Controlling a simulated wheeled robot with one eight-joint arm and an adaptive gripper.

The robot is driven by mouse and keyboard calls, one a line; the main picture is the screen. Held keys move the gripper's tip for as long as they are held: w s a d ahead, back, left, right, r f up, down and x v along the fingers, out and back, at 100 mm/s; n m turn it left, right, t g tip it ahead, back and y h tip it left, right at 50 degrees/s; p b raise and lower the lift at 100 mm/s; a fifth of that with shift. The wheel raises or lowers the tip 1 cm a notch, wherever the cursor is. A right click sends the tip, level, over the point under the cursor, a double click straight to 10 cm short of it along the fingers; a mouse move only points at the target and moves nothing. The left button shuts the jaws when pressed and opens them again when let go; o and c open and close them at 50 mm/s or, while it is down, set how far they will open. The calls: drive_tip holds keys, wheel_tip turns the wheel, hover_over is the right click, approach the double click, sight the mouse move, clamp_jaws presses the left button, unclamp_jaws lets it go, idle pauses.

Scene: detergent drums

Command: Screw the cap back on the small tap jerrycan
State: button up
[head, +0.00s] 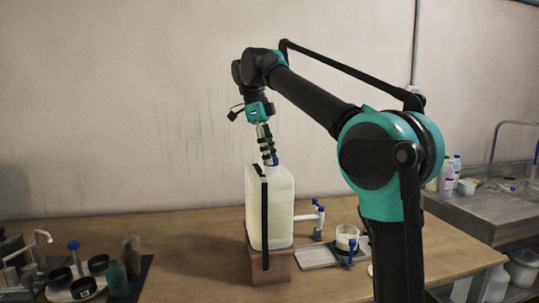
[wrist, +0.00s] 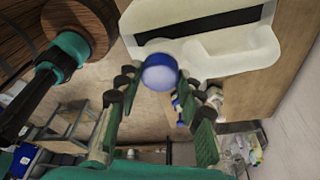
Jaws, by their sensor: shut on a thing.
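The pale jerrycan (head: 281,205), with a black strip down its side, stands upright on a brown block (head: 268,268). My gripper (head: 269,160) points down at its top and is shut on a blue cap (head: 275,162). In the wrist view, the cap (wrist: 161,72) sits between my fingers (wrist: 158,100), close against the edge of the jerrycan's white top (wrist: 205,57). The neck under the cap is hidden, so I cannot tell how the cap sits on it. A white tap (head: 305,216) shows beside the jerrycan's right side.
A cup (head: 347,236) stands on a tray right of the jerrycan. A round rack of dark pots (head: 83,287) and small bottles (head: 117,279) stand at the left. A sink counter (head: 480,215) with bottles is at the right.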

drive_tip(key=m+g, duration=0.1)
drive_tip(key=m, duration=0.4)
drive_tip(key=shift+w+y, duration=0.1)
drive_tip(key=shift+y, duration=0.2)
drive_tip(key=o, duration=1)
drive_tip(key=n, duration=0.3)
drive_tip(key=shift+n+t, duration=0.4)
drive_tip(key=shift+n, duration=1)
drive_tip(key=shift+h, duration=0.4)
